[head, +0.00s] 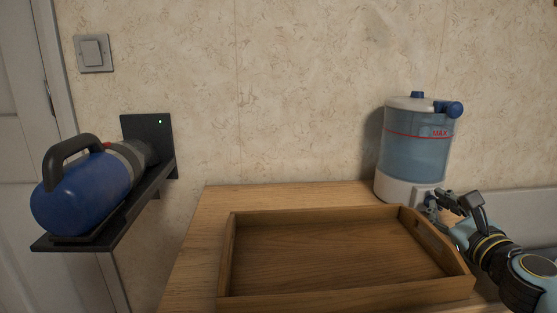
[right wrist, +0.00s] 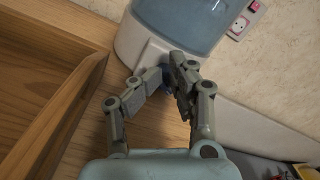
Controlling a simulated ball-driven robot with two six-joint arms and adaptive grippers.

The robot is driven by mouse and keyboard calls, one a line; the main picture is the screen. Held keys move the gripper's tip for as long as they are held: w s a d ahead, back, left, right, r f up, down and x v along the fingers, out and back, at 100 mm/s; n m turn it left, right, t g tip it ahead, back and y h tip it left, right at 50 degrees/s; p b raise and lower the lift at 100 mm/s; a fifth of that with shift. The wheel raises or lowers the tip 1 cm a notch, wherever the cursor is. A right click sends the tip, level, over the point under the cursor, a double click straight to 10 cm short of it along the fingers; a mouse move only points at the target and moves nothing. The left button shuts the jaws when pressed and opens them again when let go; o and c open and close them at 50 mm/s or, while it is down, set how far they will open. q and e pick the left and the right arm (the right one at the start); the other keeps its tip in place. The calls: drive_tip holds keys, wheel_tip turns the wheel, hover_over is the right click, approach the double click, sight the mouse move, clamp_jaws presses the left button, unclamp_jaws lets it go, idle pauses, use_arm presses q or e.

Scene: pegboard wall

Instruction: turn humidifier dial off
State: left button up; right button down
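The humidifier (head: 413,155) stands at the back right of the wooden table, with a blue see-through tank marked MAX and a white base. Its white base (right wrist: 137,42) also fills the upper middle of the right wrist view. A small blue dial (right wrist: 168,89) on the base front is mostly hidden by my fingers. My right gripper (head: 443,199) is at the dial. In the right wrist view its fingertips (right wrist: 165,72) are a little apart, one on each side of the dial; I cannot tell whether they press on it. My left gripper is not in view.
An empty wooden tray (head: 335,295) covers much of the table, its right edge close to my right gripper. A blue canister (head: 85,195) lies on a black wall shelf (head: 120,212) at the left. A light switch (head: 93,53) is on the wall.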

drive_tip(key=shift+s+a+f, duration=0.15)
drive_tip(key=shift+a+f, duration=0.1)
drive_tip(key=shift+f, duration=0.25)
drive_tip(key=shift+a+r+p, duration=0.15)
drive_tip(key=shift+a+p, duration=0.05)
drive_tip(key=shift+p, duration=0.2)
drive_tip(key=shift+s, duration=0.3)
drive_tip(key=s, duration=0.5)
drive_tip(key=shift+d+r, duration=0.15)
drive_tip(key=shift+r, duration=0.15)
drive_tip(key=shift+d, duration=0.1)
